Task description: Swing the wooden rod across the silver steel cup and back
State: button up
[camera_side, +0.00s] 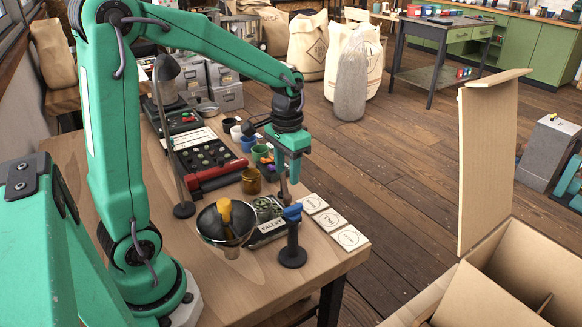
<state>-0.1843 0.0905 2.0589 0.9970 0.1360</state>
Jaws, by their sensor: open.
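My gripper (291,172) is green and points down above the right part of the wooden bench. Its jaws are open, and I see nothing held. A small silver cup (264,204) with greenish contents stands below and left of it, behind a label reading "VALLEY". A thin brownish upright piece (283,187) shows just under my gripper; it may be the wooden rod, but it is too small to be sure. A blue-topped stand (292,236) with a round black base is in front of it.
A shiny bowl (238,246) with a dark and yellow thing in it stands left of the cup. Several white lettered cards (331,219) lie along the right edge. Coloured cups (251,181) stand behind. The bench front (250,288) is clear; an open cardboard box (535,262) is at right.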

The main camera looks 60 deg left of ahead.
aim_at(288, 196)
jog(key=shift+d+f, duration=0.15)
jog(key=shift+f, duration=3.25)
grip_shut()
